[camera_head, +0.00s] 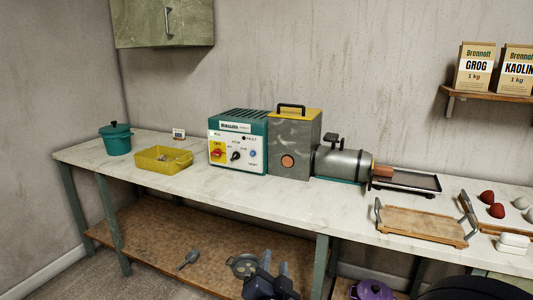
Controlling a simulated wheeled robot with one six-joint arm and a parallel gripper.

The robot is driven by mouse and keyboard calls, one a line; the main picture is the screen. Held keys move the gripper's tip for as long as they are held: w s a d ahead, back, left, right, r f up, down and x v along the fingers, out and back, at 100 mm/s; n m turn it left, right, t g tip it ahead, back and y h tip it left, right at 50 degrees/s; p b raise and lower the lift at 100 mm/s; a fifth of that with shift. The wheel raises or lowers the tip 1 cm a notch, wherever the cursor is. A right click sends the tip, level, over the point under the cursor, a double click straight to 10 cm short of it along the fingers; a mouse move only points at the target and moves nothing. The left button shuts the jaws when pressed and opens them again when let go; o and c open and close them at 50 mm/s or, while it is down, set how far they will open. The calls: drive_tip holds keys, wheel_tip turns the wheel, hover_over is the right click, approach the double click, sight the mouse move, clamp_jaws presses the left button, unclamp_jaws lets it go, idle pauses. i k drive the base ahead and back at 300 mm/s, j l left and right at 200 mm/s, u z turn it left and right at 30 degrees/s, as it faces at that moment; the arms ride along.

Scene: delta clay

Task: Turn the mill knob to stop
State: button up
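The control box (237,143) is teal with a white front panel and stands on the long bench. Its black knob (236,156) sits near the middle of the panel, with small labels around it. The exact way the knob points is too small to tell. A red-and-yellow switch (217,153) is left of the knob, and a blue button (253,153) is to its right. My gripper (274,263) is dark and shows at the bottom centre, low in front of the bench and well away from the knob. Its two fingers stand apart with nothing seen between them.
The grey mill housing (297,152) and its horizontal barrel (343,163) adjoin the box on the right. A yellow tray (163,160) and a teal pot (116,140) stand left. A wooden board (420,223) lies right. The bench top before the box is clear.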

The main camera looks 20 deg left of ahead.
sight(235, 155)
drive_tip(key=i+j+z, duration=0.1)
drive_tip(key=j, duration=0.3)
drive_tip(key=i+j+z, duration=0.15)
drive_tip(key=j, duration=0.3)
drive_tip(key=i+j+z, duration=0.1)
drive_tip(key=j, duration=0.35)
drive_tip(key=i+j+z, duration=0.15)
drive_tip(key=j, duration=0.3)
drive_tip(key=i+j+z, duration=0.1)
drive_tip(key=j, duration=0.4)
drive_tip(key=i+j, duration=0.1)
drive_tip(key=j, duration=0.25)
drive_tip(key=i+j, duration=0.15)
drive_tip(key=j, duration=0.2)
